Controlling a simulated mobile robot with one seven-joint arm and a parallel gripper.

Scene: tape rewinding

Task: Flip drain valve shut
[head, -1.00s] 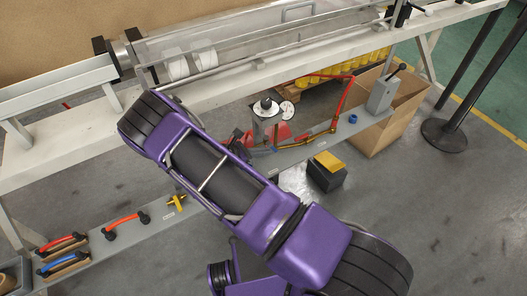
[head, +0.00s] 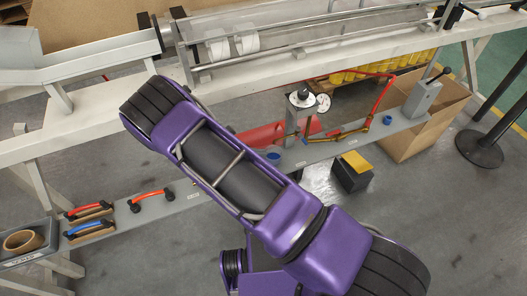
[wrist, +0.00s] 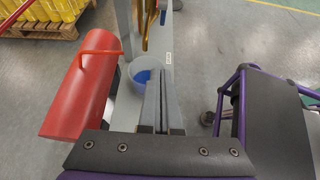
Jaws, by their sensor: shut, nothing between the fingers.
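My gripper (wrist: 161,105) shows in the wrist view with its two grey fingers together and nothing between them. In the head view it is hidden behind my purple arm. A red tank (wrist: 80,95) with an orange handle (wrist: 98,53) lies left of the fingers in the wrist view. The tank (head: 258,136) also shows partly behind my arm in the head view. I cannot make out a drain valve for certain. A pale cup with blue inside (wrist: 143,75) stands just beyond the fingertips.
A grey shelf (head: 190,207) carries red and blue handles (head: 88,226) at left. A grey lever box (head: 422,100) stands on its right end. A cardboard box (head: 440,122), a black block with a yellow top (head: 352,175) and a post base (head: 480,150) occupy the floor at right.

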